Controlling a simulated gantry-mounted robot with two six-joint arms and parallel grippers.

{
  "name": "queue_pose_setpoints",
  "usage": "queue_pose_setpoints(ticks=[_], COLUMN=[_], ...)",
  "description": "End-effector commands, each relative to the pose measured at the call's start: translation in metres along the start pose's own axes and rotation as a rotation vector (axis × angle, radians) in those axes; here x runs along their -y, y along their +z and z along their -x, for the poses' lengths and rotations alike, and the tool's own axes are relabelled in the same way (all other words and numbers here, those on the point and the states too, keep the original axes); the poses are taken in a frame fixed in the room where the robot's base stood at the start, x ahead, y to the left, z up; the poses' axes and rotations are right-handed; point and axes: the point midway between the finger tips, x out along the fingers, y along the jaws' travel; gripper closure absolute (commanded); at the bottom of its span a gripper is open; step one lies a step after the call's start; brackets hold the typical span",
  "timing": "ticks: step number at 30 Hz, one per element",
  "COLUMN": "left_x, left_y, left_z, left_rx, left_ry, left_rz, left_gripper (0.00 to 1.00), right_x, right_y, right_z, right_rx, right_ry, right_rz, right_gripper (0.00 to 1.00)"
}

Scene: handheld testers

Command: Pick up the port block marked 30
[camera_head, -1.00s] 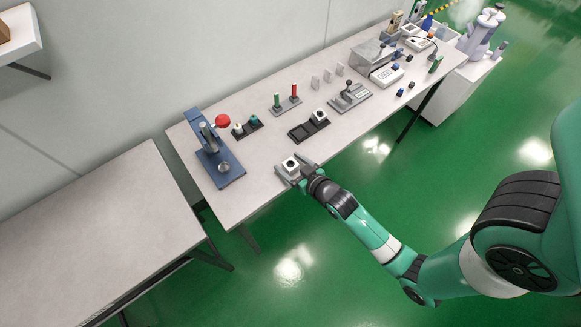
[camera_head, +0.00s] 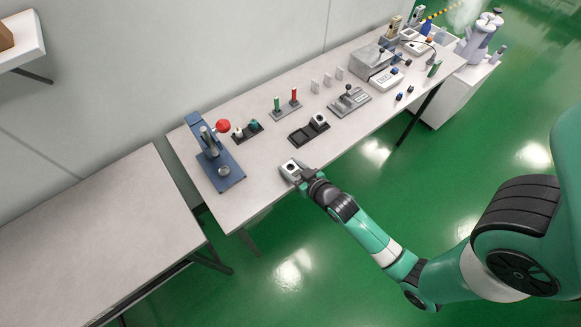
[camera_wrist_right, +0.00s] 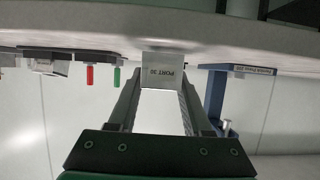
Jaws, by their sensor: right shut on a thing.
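The port block (camera_head: 290,164) is a small white block with a dark round opening on top, near the front edge of the long table in the head view. In the right wrist view, which is upside down, the block (camera_wrist_right: 163,73) shows the marking PORT 30 between the two fingers. My right gripper (camera_head: 294,168) is shut on it, one finger on each side; its fingers also show in the right wrist view (camera_wrist_right: 161,92). I cannot tell whether the block touches the table or is slightly raised. My left gripper is out of view.
A blue press (camera_head: 222,172) with a red knob stands to the left. A black tray (camera_head: 300,136) holding a similar white block (camera_head: 319,120) lies behind right. Green and red posts (camera_head: 294,97) stand farther back. Bare tabletop (camera_head: 262,165) surrounds the gripper.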

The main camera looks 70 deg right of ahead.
Motion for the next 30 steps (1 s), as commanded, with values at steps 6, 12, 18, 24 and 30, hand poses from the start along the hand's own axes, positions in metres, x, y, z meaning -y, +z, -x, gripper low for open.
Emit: queue_pose_setpoints(ticks=[6,12,18,24,30], left_x=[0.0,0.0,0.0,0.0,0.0], left_y=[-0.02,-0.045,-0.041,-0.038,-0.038], left_z=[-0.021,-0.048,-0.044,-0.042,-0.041], left_rx=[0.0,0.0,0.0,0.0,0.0], left_ry=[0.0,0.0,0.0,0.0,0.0], left_rz=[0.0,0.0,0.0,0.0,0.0], left_gripper=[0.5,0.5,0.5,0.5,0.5], right_x=[-0.003,-0.024,-0.049,-0.058,-0.058], right_y=[-0.035,-0.071,-0.063,-0.064,-0.066], right_z=[0.02,0.082,0.134,0.157,0.165], right_rx=[0.0,0.001,0.004,0.004,0.0], right_ry=[0.003,0.007,0.015,0.009,0.002], right_rz=[-0.001,-0.005,-0.011,-0.007,-0.001], right_gripper=[1.0,1.0,1.0,1.0,1.0])
